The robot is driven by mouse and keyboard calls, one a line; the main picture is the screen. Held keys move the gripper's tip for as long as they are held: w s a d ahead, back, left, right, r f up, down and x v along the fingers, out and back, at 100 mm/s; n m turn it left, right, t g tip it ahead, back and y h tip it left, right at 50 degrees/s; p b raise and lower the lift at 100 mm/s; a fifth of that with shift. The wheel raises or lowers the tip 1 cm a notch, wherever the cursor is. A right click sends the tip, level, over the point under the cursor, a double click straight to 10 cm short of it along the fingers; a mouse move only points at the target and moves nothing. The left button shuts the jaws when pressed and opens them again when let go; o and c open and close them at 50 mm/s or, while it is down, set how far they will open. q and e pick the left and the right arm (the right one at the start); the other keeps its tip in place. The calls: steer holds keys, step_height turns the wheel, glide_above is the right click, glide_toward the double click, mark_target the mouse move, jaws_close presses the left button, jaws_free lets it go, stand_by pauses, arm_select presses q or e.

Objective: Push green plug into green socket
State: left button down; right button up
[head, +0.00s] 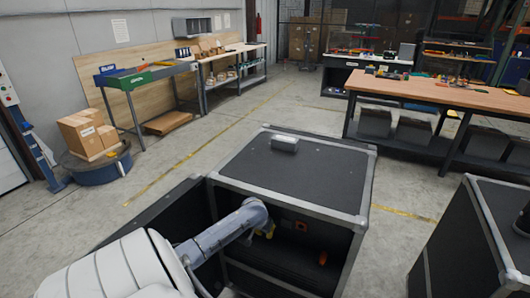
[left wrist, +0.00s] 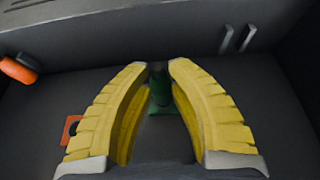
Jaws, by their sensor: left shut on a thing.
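More green shows between the fingers just below the tips, against the dark case wall. I cannot tell whether this is the plug's body or the green socket, nor how deep the plug sits. My right gripper is not in view.
An orange socket (head: 301,226) and an orange plug (head: 322,258) are inside the case, right of my gripper. They show in the left wrist view as a square (left wrist: 70,128) and a cylinder (left wrist: 18,70), left of the fingers. Another black case (head: 470,240) stands right.

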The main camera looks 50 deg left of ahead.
arm_select(q)
steer(key=shift+w+a, duration=0.25)
steer(key=shift+w, duration=0.35)
steer(key=c, duration=1.2)
jaws_free()
steer(key=shift+r, duration=0.15)
steer(key=v, duration=0.8)
steer(key=shift+w+a+r, duration=0.1)
steer(key=shift+a+r, duration=0.05)
steer(key=shift+a, duration=0.05)
steer(key=v, duration=0.3)
steer(key=shift+d+r, duration=0.2)
steer(key=shift+r, duration=0.1)
steer(key=shift+a, duration=0.1)
